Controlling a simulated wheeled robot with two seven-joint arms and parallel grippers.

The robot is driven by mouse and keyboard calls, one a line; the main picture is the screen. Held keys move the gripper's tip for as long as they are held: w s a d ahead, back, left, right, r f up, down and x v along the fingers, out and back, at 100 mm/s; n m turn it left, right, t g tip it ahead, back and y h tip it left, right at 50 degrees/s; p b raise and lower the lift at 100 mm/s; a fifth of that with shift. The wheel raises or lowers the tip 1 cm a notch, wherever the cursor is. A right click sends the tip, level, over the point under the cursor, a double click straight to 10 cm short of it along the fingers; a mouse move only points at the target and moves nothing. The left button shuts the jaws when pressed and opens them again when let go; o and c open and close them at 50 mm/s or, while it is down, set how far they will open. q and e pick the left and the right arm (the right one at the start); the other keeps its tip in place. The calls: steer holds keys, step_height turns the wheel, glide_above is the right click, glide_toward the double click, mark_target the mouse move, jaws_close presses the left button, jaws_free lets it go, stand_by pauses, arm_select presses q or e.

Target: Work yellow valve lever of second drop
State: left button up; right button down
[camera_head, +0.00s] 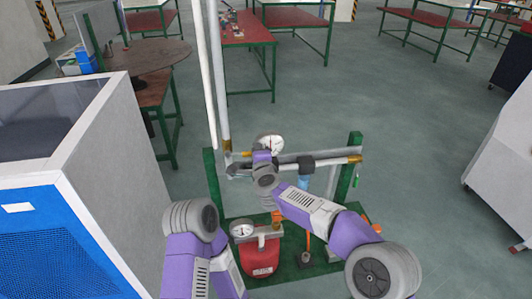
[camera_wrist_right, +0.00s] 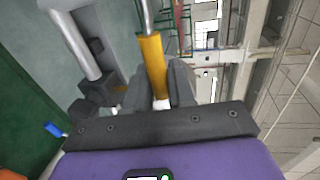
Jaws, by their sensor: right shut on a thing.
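The yellow valve lever (camera_wrist_right: 153,65) shows in the right wrist view as a yellow sleeve on a grey rod. My right gripper (camera_wrist_right: 158,92) is shut on it, with one dark finger on each side. In the head view my right arm reaches in from the right, and its wrist is at the grey pipework near a round gauge (camera_head: 270,143). There the fingers and the held lever are mostly hidden behind the wrist. My left arm (camera_head: 192,218) is at lower left, and its gripper does not show.
A green frame (camera_head: 353,160) carries the horizontal pipe. Below stand a red regulator (camera_head: 262,258) with a second gauge (camera_head: 242,230) and orange-handled parts. A blue and white cabinet (camera_head: 118,150) is close on the left. The floor to the right is clear up to a white machine (camera_head: 505,165).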

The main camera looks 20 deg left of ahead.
steer(key=shift+s+a+f, duration=0.1)
steer(key=c, duration=1.1)
jaws_free()
steer(key=v, duration=0.7)
steer(key=shift+s+b, duration=0.25)
steer(key=shift+b, duration=0.1)
